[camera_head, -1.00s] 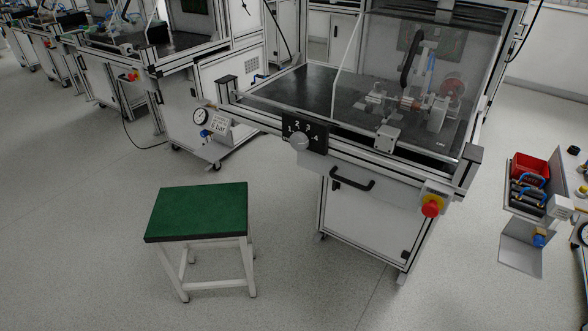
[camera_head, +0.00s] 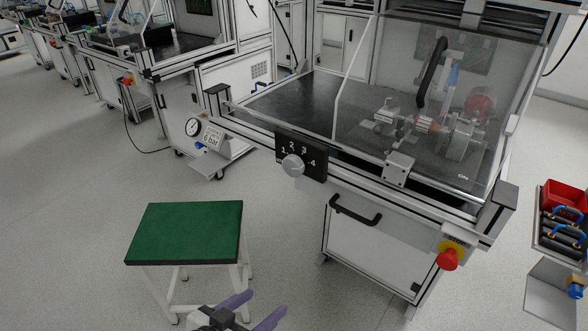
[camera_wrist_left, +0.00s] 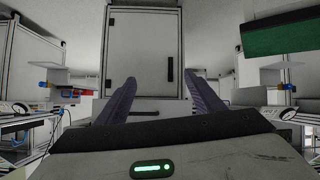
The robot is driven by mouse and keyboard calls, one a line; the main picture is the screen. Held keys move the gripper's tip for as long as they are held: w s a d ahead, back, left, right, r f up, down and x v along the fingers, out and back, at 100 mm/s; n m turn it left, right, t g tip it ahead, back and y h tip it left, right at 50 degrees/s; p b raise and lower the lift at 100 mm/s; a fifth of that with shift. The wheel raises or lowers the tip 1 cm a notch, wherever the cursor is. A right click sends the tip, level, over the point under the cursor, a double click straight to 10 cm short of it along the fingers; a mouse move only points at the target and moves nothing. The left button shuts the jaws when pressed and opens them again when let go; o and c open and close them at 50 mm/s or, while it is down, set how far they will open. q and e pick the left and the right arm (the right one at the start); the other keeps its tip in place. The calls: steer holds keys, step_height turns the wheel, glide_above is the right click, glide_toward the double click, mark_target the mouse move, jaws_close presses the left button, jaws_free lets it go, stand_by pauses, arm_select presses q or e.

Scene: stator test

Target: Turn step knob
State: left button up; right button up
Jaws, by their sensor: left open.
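The step knob (camera_head: 292,165) is a round grey knob on a black plate (camera_head: 315,163) marked 1 to 4, on the front rail of the test bench. My left gripper (camera_head: 252,311) has come in at the bottom of the head view, with purple fingers spread apart and nothing between them. It is below the knob and well apart from it, near the stool. In the left wrist view the two fingers (camera_wrist_left: 160,95) stand open, with a grey cabinet door behind them. The knob cannot be made out in that view. My right gripper is not in view.
A green-topped stool (camera_head: 185,232) stands left of my left gripper. A black handle (camera_head: 355,210) and a red emergency button (camera_head: 447,259) are on the bench front. A pressure gauge (camera_head: 193,127) sits left of the knob. A red bin (camera_head: 563,198) is at the right.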

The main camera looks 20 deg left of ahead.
arm_select(q)
steer(key=w+a+r+t+b, duration=0.2)
steer(key=w+r, duration=0.3)
steer(key=w, duration=0.2)
steer(key=t+h+b, duration=0.2)
steer(key=t+h, duration=0.1)
steer(key=t, duration=0.1)
glide_toward(290, 169)
steer(key=x, duration=0.8)
steer(key=shift+w+d+r+b, duration=0.1)
steer(key=shift+w+d+b, duration=0.05)
steer(key=shift+w+b, duration=0.25)
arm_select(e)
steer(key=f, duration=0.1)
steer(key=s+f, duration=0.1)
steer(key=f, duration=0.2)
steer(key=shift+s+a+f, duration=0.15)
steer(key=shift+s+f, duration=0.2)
arm_select(q)
steer(key=c, duration=1.1)
steer(key=shift+o, duration=0.2)
steer(key=shift+n, duration=0.3)
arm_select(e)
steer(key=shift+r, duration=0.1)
